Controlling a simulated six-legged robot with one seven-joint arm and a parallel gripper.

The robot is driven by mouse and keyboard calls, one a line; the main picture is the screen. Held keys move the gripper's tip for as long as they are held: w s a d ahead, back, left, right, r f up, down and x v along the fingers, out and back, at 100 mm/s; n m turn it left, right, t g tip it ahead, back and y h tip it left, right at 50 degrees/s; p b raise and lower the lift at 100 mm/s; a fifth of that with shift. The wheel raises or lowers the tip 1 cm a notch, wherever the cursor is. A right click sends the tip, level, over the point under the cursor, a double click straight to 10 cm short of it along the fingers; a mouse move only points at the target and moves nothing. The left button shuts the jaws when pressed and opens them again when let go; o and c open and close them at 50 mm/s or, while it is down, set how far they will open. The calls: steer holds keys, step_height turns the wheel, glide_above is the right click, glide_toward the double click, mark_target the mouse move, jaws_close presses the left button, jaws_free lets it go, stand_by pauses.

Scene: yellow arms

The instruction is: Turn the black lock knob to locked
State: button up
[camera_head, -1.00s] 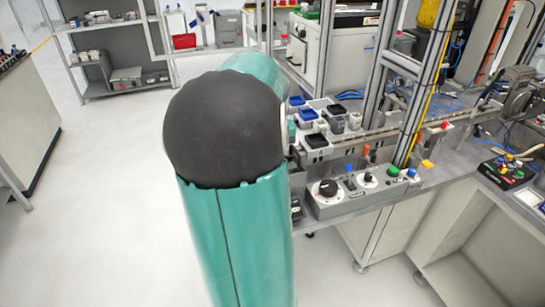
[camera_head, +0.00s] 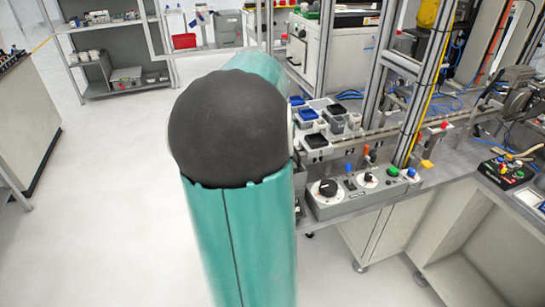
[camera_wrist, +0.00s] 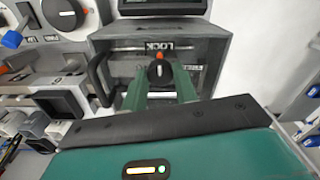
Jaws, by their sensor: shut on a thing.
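The black lock knob (camera_wrist: 154,73) is on the grey box (camera_wrist: 218,47) in the wrist view. It has an orange mark at its upper edge, below the word LOCK. My gripper (camera_wrist: 160,84) has its two green fingers shut on the sides of the knob. The fingers and the dark gripper body hide the lower part of the box front. In the head view my teal arm with its black joint cover hides the gripper and the knob.
A larger black dial (camera_wrist: 62,14) and a black curved handle (camera_wrist: 100,78) lie left of my fingers. In the head view, a grey control box (camera_head: 330,205) with knobs stands at the bench edge. Clear floor (camera_head: 110,190) lies left of my arm.

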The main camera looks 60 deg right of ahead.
steer(key=o, duration=1)
steer(key=shift+c, duration=0.2)
steer(key=shift+r, duration=0.1)
step_height(320, 180, up, 14)
steer(key=shift+f, duration=0.2)
steer(key=shift+a, duration=0.1)
steer(key=w+a+f+n+t, duration=0.1)
steer(key=w+a+n, duration=0.15)
steer(key=a, duration=0.85)
steer(key=w+a+f+n+t, duration=0.15)
steer(key=w+a, duration=0.25)
steer(key=a, duration=0.6)
steer(key=w+a+f+n+t, duration=0.15)
steer(key=w+a, duration=0.25)
steer(key=a, duration=0.7)
steer(key=s+a+f, duration=0.2)
steer(key=a, duration=0.3)
steer(key=s+a+f+n+t, duration=0.1)
steer(key=s+a, duration=0.1)
steer(key=a, duration=0.4)
steer(key=shift+f+t, duration=0.3)
steer(key=shift+f, duration=0.1)
